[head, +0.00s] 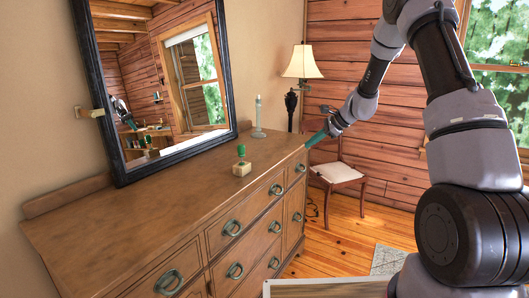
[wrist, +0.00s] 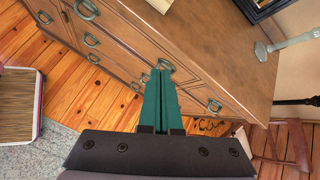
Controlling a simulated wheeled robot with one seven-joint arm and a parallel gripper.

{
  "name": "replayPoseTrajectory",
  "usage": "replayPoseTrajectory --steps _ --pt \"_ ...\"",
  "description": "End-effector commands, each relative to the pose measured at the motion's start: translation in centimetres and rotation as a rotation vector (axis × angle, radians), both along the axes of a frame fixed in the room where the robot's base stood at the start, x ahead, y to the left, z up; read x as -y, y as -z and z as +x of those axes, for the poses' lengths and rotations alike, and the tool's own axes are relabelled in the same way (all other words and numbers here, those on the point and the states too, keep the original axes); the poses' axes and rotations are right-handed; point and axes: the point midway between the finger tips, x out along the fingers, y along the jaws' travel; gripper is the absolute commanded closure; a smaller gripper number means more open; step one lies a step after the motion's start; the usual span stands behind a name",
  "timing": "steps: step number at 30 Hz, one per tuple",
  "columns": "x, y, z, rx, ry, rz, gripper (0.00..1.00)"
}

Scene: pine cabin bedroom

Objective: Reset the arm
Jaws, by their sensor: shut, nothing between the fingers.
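My gripper (head: 318,138) is at the far right end of the wooden dresser (head: 150,205) in the head view, its green fingers close to the dresser's edge. In the wrist view the two green fingers of my gripper (wrist: 161,75) lie side by side, shut and empty. Behind them are the dresser's front (wrist: 120,45) and its drawer handles. I cannot tell whether the fingertips touch the dresser. My arm reaches in from the right of the head view, bent high and then down to the gripper.
A chair (head: 337,172) and a lamp (head: 302,65) are beyond. The wood floor (head: 345,235) has bare room in front, with a rug (head: 388,260).

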Motion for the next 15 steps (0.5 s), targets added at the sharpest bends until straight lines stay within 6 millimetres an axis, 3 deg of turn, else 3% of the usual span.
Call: replayPoseTrajectory --steps 1,6,15 --pt "-0.1 -3.1 -1.5 0.044 -0.046 -0.036 1.0" --pt "-0.2 -10.3 -7.0 0.167 -0.199 -0.165 1.0" --pt "0.9 -19.3 -18.6 0.375 -0.441 -0.423 1.0"
